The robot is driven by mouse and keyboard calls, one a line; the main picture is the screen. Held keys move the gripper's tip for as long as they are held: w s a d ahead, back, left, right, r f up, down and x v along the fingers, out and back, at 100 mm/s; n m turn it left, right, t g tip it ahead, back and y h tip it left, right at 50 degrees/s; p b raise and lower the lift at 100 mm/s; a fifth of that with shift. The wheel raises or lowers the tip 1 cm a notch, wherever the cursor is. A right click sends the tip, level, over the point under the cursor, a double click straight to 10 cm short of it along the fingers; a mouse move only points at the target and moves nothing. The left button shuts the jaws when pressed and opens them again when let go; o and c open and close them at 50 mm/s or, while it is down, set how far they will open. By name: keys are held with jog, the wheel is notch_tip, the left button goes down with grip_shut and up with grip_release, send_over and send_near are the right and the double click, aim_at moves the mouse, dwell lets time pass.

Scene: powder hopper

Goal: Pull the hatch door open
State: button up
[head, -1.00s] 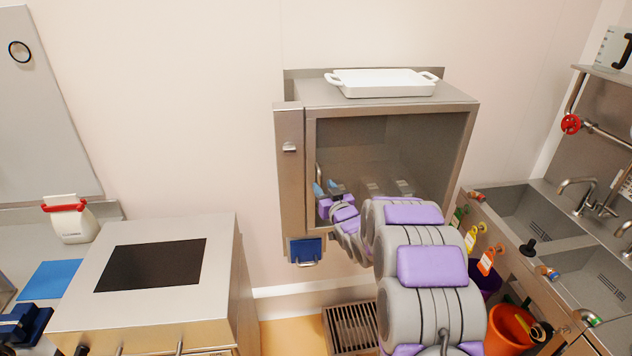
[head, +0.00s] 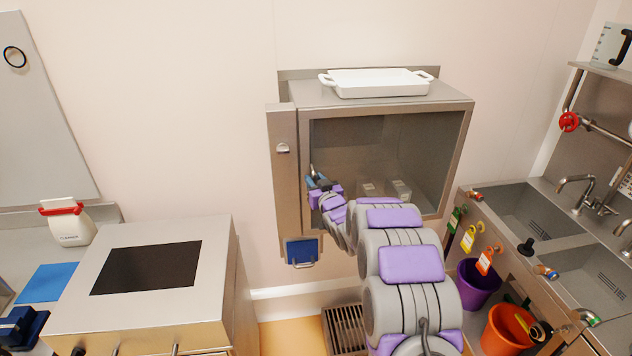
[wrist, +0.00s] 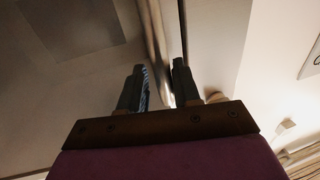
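The hatch door (head: 415,135) is a steel frame with a dark see-through pane on the front of a wall-mounted steel box. It looks shut. Its upright bar handle (wrist: 155,35) is on the left side of the door and is mostly hidden behind my gripper in the head view. My gripper (head: 315,178) is at the handle. In the wrist view the two dark fingers of my gripper (wrist: 160,78) stand apart, with the bar running down between them. I cannot tell whether either finger touches the bar.
A white tray (head: 378,90) rests on top of the box. A narrow steel side housing (head: 284,165) with a blue part (head: 302,251) below it adjoins the left. A steel counter (head: 215,255) stands left, sinks (head: 525,213) right. Buckets (head: 508,330) are below the sinks.

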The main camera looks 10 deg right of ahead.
jog(key=shift+a, duration=0.4)
grip_shut()
jog(key=shift+d, duration=0.1)
jog(key=shift+d, duration=0.15)
